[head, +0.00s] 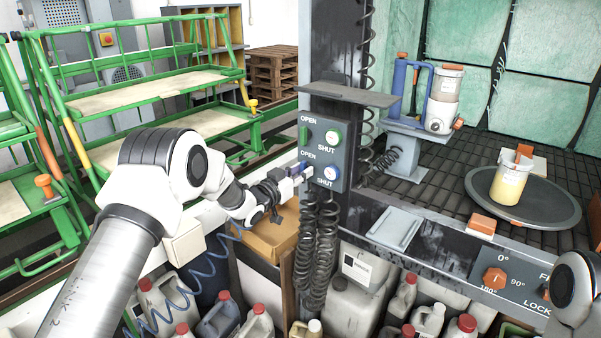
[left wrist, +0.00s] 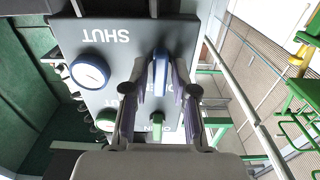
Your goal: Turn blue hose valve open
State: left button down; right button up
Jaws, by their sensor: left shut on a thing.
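The dark valve panel (head: 345,150) on the post carries OPEN and SHUT lettering. The blue hose valve handle (left wrist: 160,72) stands between the two fingers of my left gripper (left wrist: 161,75) in the left wrist view, roughly parallel to the green handle. In the head view my left gripper (head: 298,171) reaches the panel's lower left and mostly hides the blue handle (head: 307,167). It is shut on the blue handle. A blue-rimmed round dial (head: 332,173) sits beside it and also shows in the left wrist view (left wrist: 89,72). My right gripper is out of view.
The green handle (head: 304,134) and green-rimmed dial (head: 333,137) sit just above the blue set. A grey shelf (head: 348,94) juts out over the panel. Black coiled hoses (head: 318,245) hang below it. Several jugs (head: 220,315) stand underneath. A turntable (head: 478,190) is at right.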

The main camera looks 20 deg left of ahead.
pick_arm(q)
jog(key=c, duration=1.2)
grip_release()
jog(key=shift+o, duration=0.2)
jog(key=v, duration=1.2)
jog(key=s+d+f+n+g+y+p, duration=0.1)
jog(key=s+d+f+g, duration=0.15)
jog(key=s+f, duration=0.5)
jog(key=s+d+f+g, duration=0.1)
jog(key=s+f+g, duration=0.25)
jog(key=f, duration=0.65)
jog(key=s+d+f+n+g+y+p, duration=0.1)
jog(key=s+d+f+g, duration=0.1)
jog(key=s+f, duration=0.55)
jog(key=s+a+f+n+g+y, duration=0.1)
jog(key=s+f+g, duration=0.1)
jog(key=s, duration=0.6)
jog(key=s+a+f+g+y, duration=0.1)
jog(key=s+f+g, duration=0.2)
jog(key=s, duration=0.6)
jog(key=s+a+f+n+g+y, duration=0.1)
jog(key=s+g, duration=0.3)
jog(key=s, duration=0.5)
jog(key=shift+f+n+y, duration=0.3)
jog(key=shift+f+y, duration=0.3)
jog(key=shift+f, duration=0.15)
